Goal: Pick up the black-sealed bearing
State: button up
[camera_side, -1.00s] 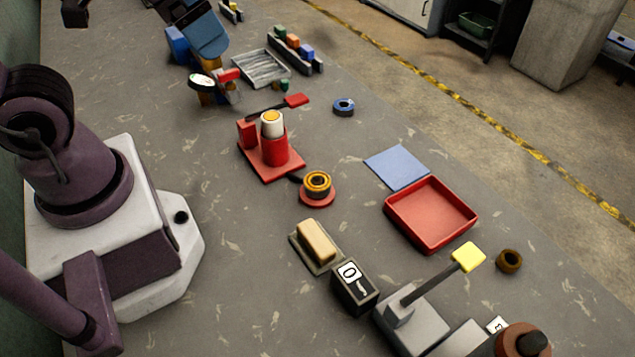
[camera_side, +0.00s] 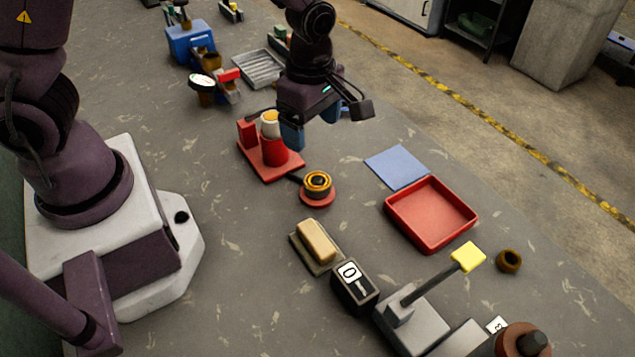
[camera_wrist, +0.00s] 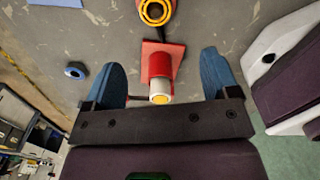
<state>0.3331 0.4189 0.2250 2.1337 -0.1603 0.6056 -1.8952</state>
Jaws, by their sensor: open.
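My gripper (camera_side: 311,136) is open and empty, fingers pointing down above the table near the red stand. A yellow-orange ring with a black band (camera_side: 317,184) lies on a round red base in front of it; it also shows at the top of the wrist view (camera_wrist: 155,11). A blue ring with a dark centre (camera_wrist: 75,70) lies left of my fingers in the wrist view; my gripper mostly hides it in the side view. A brown ring (camera_side: 508,261) lies far right. I cannot tell for certain which ring is the black-sealed bearing.
The red stand (camera_side: 268,169) holds a white-topped cylinder (camera_side: 270,120), close to my gripper. A red tray (camera_side: 431,241) and a blue mat (camera_side: 397,167) lie to the right. A brush-like block (camera_side: 317,240), a number box (camera_side: 353,287) and a yellow-ended lever (camera_side: 467,257) stand in front.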

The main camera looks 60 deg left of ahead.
send_over(318, 178)
jog(key=shift+n, duration=0.3)
jog(key=f, duration=0.5)
jog(key=s+f, duration=0.1)
jog(key=f, duration=0.1)
jog(key=shift+a+f, duration=0.25)
jog(key=shift+f, duration=0.05)
jog(key=shift+w+d+f, duration=0.1)
jog(key=shift+w+f, duration=0.05)
jog(key=shift+f, duration=0.75)
jog(key=shift+w+d+f, duration=0.1)
jog(key=shift+w+f, duration=0.05)
jog(key=shift+f, duration=0.75)
jog(key=shift+w+d+f, duration=0.1)
jog(key=shift+w+f, duration=0.05)
jog(key=shift+f, duration=0.75)
jog(key=c, duration=1.2)
jog(key=shift+o, duration=0.2)
jog(key=shift+r, duration=0.2)
notch_tip(318, 178, up, 10)
jog(key=shift+f, duration=0.15)
